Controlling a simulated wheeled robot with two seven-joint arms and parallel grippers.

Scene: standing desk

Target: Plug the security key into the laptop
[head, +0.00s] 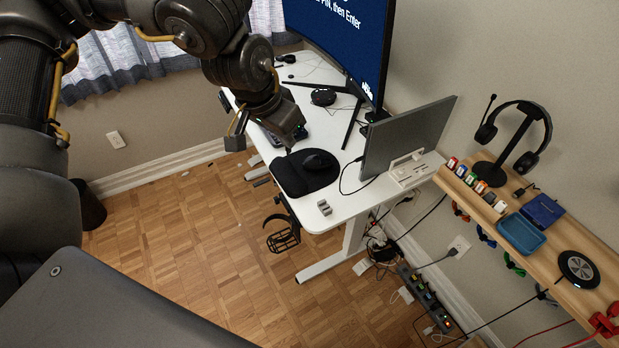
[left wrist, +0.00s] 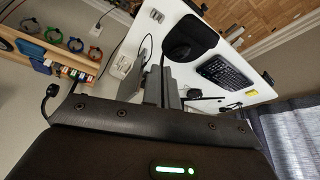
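My left gripper (head: 291,124) hangs over the desk, above and behind the mouse pad; its fingertips are not clear and I see nothing held. In the left wrist view its dark housing fills the bottom. A grey screen (head: 410,136), possibly the laptop, stands at the desk's right edge with its back to me. A row of small coloured pieces (head: 478,185) sits on the wooden shelf and also shows in the left wrist view (left wrist: 84,76). Two small grey pieces (head: 324,207) lie on the near desk corner. I cannot tell which piece is the security key. My right gripper is out of view.
The white desk (head: 336,190) holds a mouse (head: 316,161) on a black pad, a large monitor (head: 347,32) and a keyboard (left wrist: 226,74). The shelf holds a headphone stand (head: 507,150), a blue tray (head: 521,235) and a round black device (head: 578,269). Cables hang below.

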